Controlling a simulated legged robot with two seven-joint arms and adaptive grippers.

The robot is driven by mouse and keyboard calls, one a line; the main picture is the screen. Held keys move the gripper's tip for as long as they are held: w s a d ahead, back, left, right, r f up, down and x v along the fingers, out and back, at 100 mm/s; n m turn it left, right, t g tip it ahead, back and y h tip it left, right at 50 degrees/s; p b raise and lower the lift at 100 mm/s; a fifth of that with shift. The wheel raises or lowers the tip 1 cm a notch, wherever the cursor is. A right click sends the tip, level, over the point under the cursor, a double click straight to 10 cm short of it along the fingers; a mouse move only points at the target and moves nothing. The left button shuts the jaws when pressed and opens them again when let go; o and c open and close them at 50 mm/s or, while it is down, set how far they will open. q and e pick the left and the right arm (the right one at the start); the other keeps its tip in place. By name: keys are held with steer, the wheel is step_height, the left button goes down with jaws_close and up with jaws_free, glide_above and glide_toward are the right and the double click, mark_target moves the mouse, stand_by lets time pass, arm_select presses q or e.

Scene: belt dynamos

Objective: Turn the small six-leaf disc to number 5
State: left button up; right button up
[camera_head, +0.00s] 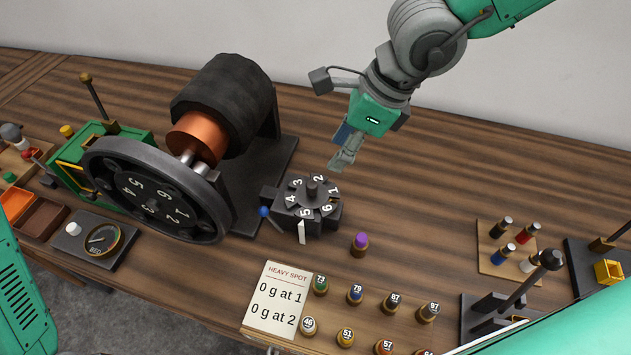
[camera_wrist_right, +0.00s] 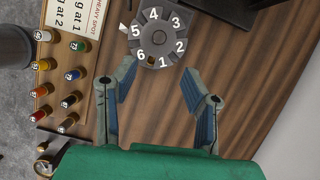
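The small six-leaf disc (camera_head: 311,197) is dark grey with white numbers 1 to 6 and a centre knob, on a dark block. A white pointer (camera_head: 301,232) stands at its near edge, in line with the 5. In the right wrist view the disc (camera_wrist_right: 155,40) also has its 5 beside the white pointer tip (camera_wrist_right: 122,30). A brown spot shows between 6 and 1. My right gripper (camera_head: 342,160) is above and behind the disc, apart from it. Its fingers (camera_wrist_right: 158,78) are open and empty in the wrist view. My left gripper is out of view.
A large numbered wheel (camera_head: 155,190) and dark drum (camera_head: 225,90) stand left of the disc. A blue-knobbed lever (camera_head: 264,211) sits close at its left. A purple-topped weight (camera_head: 360,243) stands at its right. A card (camera_head: 277,300) and several capped weights lie in front. The back right table is clear.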

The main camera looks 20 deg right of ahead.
mark_target(312, 183)
steer(key=b+x, duration=0.1)
steer(key=x, duration=0.2)
steer(key=b+x, duration=0.1)
steer(key=x, duration=0.3)
steer(key=b+x, duration=0.1)
steer(key=x, duration=0.2)
steer(key=shift+w+a+f+b, duration=0.1)
steer(key=shift+a+b, duration=0.25)
steer(key=shift+w+a+f, duration=0.1)
steer(key=shift+f, duration=0.4)
steer(key=shift+c, duration=1.2)
jaws_close()
